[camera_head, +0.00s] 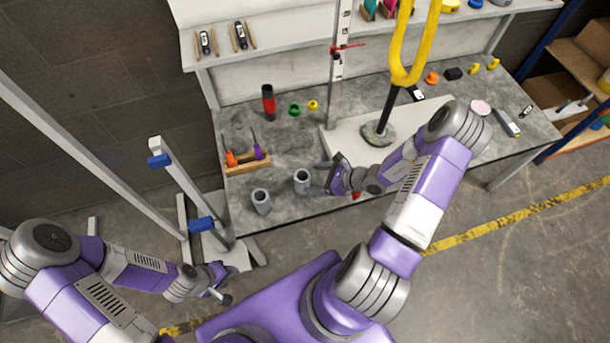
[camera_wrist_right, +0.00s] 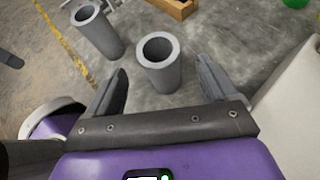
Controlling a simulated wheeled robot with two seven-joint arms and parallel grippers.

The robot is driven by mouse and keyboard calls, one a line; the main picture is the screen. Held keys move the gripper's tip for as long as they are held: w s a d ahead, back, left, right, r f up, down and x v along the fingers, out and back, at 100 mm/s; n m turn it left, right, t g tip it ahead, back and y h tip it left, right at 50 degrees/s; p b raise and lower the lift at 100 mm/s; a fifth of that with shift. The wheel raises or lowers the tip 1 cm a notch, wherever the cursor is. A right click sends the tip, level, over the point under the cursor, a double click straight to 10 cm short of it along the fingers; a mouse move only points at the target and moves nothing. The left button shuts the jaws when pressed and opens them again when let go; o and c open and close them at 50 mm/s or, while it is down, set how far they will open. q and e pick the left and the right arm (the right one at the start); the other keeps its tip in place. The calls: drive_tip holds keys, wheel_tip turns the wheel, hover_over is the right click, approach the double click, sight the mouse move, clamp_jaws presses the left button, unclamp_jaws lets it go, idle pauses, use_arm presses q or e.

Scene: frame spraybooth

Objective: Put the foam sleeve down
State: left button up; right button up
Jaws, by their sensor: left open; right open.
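Two grey foam sleeves stand upright on the grey workbench (camera_head: 285,133), near its front left edge. One sleeve (camera_head: 302,182) is right in front of my right gripper (camera_head: 322,177); it also shows in the right wrist view (camera_wrist_right: 160,66), standing between the two finger tips. The gripper is open, with a gap visible beside the sleeve. The other sleeve (camera_head: 261,203) stands a little to the left, apart from the gripper; it shows at the upper left in the wrist view (camera_wrist_right: 97,32). My left gripper (camera_head: 222,285) is open and empty, low in front of the bench.
A wooden tray (camera_head: 248,165) with tools lies behind the sleeves. A white board (camera_head: 350,138) carries a stand with a yellow looped piece (camera_head: 410,62). A red and black bottle (camera_head: 268,102) stands further back. A metal frame with blue clamps (camera_head: 200,224) stands left of the bench.

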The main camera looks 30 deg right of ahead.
drive_tip(key=p+v, duration=0.1)
drive_tip(key=v, duration=0.5)
drive_tip(key=s+a+f+n+g+h, duration=0.1)
drive_tip(key=s+a+f+n+g, duration=0.1)
drive_tip(key=a+n, duration=0.5)
drive_tip(key=s+a+f+n+g+h, duration=0.1)
drive_tip(key=s+a+f+n+g, duration=0.2)
drive_tip(key=a+n, duration=0.4)
drive_tip(key=s+a+f+n+g+h, duration=0.1)
drive_tip(key=s+a+f+n+g, duration=0.1)
drive_tip(key=a+n, duration=0.6)
drive_tip(key=n+g, duration=0.1)
drive_tip(key=n, duration=0.2)
drive_tip(key=shift+s+f+n+g, duration=0.3)
drive_tip(key=shift+s, duration=0.1)
drive_tip(key=shift+r, duration=0.1)
drive_tip(key=shift+c, duration=0.4)
